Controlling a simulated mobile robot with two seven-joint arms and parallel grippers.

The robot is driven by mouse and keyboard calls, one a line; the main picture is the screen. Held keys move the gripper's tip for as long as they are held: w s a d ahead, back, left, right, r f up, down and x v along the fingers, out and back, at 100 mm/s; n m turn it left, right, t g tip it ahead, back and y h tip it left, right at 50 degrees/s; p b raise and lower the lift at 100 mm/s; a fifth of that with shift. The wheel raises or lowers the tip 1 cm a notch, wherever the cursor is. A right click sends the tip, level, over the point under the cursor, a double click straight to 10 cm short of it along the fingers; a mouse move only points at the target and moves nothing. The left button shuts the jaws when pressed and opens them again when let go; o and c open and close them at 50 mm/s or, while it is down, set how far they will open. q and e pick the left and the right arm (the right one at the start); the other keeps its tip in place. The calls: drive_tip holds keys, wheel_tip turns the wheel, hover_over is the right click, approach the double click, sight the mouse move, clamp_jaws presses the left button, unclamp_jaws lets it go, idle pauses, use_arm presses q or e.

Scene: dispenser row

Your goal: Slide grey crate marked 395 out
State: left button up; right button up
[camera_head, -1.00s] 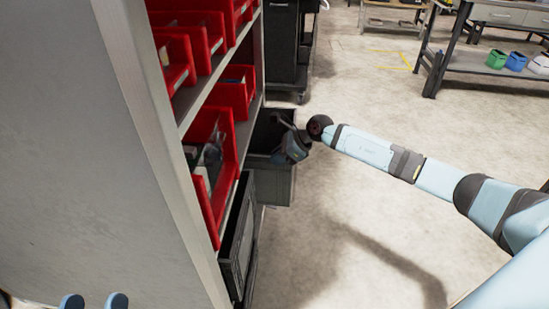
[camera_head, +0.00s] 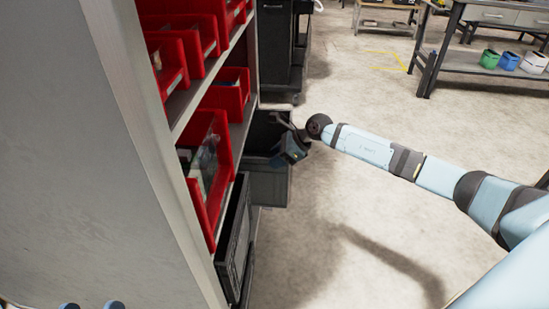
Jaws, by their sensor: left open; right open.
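A grey crate (camera_head: 268,187) sticks out of the bottom row of the shelf unit, its open top showing dark inside. No number can be read on it. My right gripper (camera_head: 288,150) is open at the crate's upper right rim, with the arm coming in from the right; whether it touches the rim I cannot tell. A second dark grey crate (camera_head: 236,242) sits in the bottom row nearer to me. My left gripper (camera_head: 91,306) is open and empty at the bottom left edge, only its blue fingertips showing in front of the shelf's side panel.
The shelf unit's grey side panel (camera_head: 80,160) fills the left. Red bins (camera_head: 208,165) sit on the shelves above the crates. A black cabinet (camera_head: 280,50) stands behind. A workbench (camera_head: 480,62) is at the back right. The floor right of the crates is clear.

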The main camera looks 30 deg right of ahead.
use_arm(q)
drive_tip(key=f, duration=0.1)
drive_tip(key=a+f+g+y+p, duration=0.1)
drive_tip(key=f, duration=0.1)
drive_tip(key=a+f+g+y+p, duration=0.1)
drive_tip(key=f, duration=0.1)
drive_tip(key=shift+f, duration=0.25)
use_arm(e)
drive_tip(key=v, duration=1.2)
drive_tip(key=shift+s+d+r, duration=0.15)
drive_tip(key=shift+d+r, duration=0.05)
drive_tip(key=shift+r, duration=0.05)
use_arm(q)
drive_tip(key=shift+w+d+r, duration=0.15)
drive_tip(key=shift+w+r, duration=0.05)
